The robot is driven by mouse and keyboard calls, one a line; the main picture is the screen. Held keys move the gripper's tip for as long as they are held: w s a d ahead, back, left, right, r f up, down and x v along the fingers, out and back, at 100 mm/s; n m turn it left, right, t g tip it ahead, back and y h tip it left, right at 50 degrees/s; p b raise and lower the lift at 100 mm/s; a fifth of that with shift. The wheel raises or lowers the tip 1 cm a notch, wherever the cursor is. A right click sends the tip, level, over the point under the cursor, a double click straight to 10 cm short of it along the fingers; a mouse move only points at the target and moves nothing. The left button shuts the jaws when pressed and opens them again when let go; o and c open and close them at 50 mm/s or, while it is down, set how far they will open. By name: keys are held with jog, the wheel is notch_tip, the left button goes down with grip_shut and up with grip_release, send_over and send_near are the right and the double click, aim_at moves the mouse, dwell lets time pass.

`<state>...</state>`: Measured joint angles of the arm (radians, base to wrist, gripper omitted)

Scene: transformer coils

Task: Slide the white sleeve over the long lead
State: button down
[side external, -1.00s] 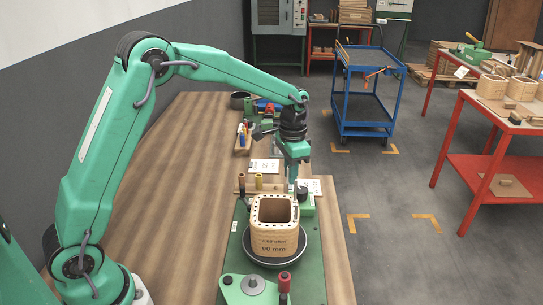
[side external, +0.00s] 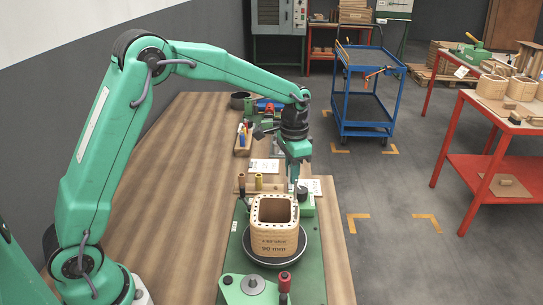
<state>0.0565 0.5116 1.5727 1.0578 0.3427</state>
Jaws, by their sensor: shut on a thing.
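The coil (side external: 273,238) is a tan square block with an open middle and a row of dark holes around its top rim. It stands upright on a dark round plate (side external: 270,263) on the green fixture. My gripper (side external: 294,186) points down at the coil's back right corner. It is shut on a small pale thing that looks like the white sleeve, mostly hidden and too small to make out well. I cannot make out the long lead, or whether the sleeve is around it or beside it.
Yellow and brown pegs (side external: 259,182) stand in a wooden strip behind the coil. A clamp with a red knob (side external: 284,281) is in front. A tool holder (side external: 243,140) and paper cards (side external: 264,166) lie further back. The wooden bench (side external: 160,190) is clear to the left.

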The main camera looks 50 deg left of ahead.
notch_tip(320, 180, up, 16)
send_over(296, 181)
jog(key=shift+f, duration=0.1)
jog(key=shift+a+f, duration=0.1)
jog(key=shift+f, duration=0.15)
jog(key=shift+f, duration=2.7)
jog(key=shift+f, duration=2.55)
dwell(1.2)
